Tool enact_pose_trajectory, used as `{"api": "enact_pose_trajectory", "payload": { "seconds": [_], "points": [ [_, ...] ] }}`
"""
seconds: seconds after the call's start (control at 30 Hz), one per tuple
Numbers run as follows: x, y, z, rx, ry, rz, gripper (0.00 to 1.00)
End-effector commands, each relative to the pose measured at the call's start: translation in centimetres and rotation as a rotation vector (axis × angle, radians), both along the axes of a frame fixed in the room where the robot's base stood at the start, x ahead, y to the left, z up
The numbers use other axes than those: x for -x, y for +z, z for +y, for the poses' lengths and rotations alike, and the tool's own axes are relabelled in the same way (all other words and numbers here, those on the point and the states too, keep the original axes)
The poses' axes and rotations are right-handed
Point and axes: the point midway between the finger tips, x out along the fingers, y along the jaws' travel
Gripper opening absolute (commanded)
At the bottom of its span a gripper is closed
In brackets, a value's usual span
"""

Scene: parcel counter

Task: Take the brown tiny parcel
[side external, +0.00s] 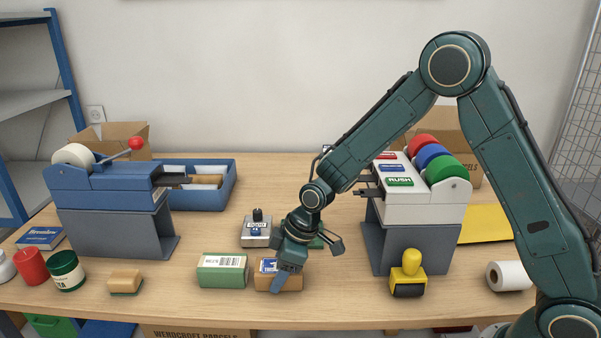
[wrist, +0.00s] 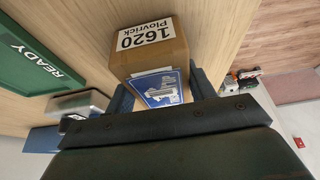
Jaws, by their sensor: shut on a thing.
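In the wrist view the brown parcel (wrist: 150,62) also shows a white label reading "1620 Plovrick" and a blue picture label. My gripper (side external: 281,279) reaches down over it with blue fingers. In the wrist view my gripper (wrist: 162,92) has one finger on each side of the parcel and is shut on it. The side view does not clearly show a gap between parcel and counter.
A green parcel (side external: 222,270) stands just left of the brown one. A small grey device (side external: 257,233) is behind. A yellow-handled stamp (side external: 408,275) and a white roll (side external: 508,276) are to the right. A green READY panel (wrist: 32,62) shows in the wrist view. The counter between parcel and stamp is clear.

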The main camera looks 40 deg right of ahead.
Motion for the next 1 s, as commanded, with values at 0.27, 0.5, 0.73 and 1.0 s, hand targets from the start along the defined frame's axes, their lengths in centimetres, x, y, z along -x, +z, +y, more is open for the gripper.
{"api": "enact_pose_trajectory", "payload": {
  "seconds": [0.27,0.5,0.73,1.0],
  "points": [
    [-0.1,1.9,0.0,-0.002,0.000,-0.005,0.26],
    [-0.2,5.6,0.0,-0.001,0.000,-0.007,0.26],
    [-0.2,10.8,0.0,-0.001,0.000,-0.009,0.26],
    [-0.1,16.3,0.0,-0.001,0.001,-0.006,0.26]
  ]
}}
